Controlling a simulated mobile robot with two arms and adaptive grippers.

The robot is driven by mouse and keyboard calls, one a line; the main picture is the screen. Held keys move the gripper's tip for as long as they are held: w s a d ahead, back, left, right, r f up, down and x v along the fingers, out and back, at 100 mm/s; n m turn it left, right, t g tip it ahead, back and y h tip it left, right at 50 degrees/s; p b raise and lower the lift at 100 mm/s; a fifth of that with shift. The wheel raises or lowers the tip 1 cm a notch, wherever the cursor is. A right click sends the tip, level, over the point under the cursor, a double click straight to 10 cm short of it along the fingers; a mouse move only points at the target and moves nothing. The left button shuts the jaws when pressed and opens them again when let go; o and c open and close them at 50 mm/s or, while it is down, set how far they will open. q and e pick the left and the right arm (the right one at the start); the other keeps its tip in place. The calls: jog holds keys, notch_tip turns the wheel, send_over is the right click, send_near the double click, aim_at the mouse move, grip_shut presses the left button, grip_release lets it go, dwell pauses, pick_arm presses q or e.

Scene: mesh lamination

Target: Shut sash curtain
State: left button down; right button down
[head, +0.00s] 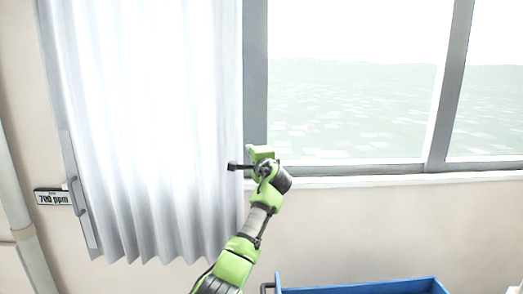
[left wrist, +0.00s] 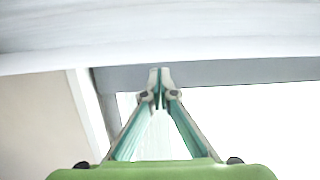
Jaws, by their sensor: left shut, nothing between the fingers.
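The white sash curtain (head: 150,130) hangs in folds over the left part of the window, and its right edge is beside the grey window frame. My left gripper (head: 233,166) points left, and its tip overlaps the curtain's lower right edge in the head view. I cannot tell whether it touches the cloth. In the left wrist view the fingertips (left wrist: 160,74) are together, with nothing seen between them. A pale surface (left wrist: 150,30) crosses the top there; it may be the curtain. My right gripper is not in view.
The window (head: 350,100) right of the curtain is uncovered, with a sill (head: 400,180) below it. A blue bin (head: 360,288) stands at the bottom.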

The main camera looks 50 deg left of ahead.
aim_at(234, 149)
pick_arm(q)
jog(key=s+a, duration=0.2)
jog(key=s, duration=0.1)
jog(key=shift+s+a, duration=0.2)
jog(key=shift+a, duration=0.2)
jog(key=shift+s+a+p, duration=0.3)
jog(key=shift+s+a, duration=0.1)
jog(key=shift+s, duration=0.1)
jog(key=shift+w, duration=0.1)
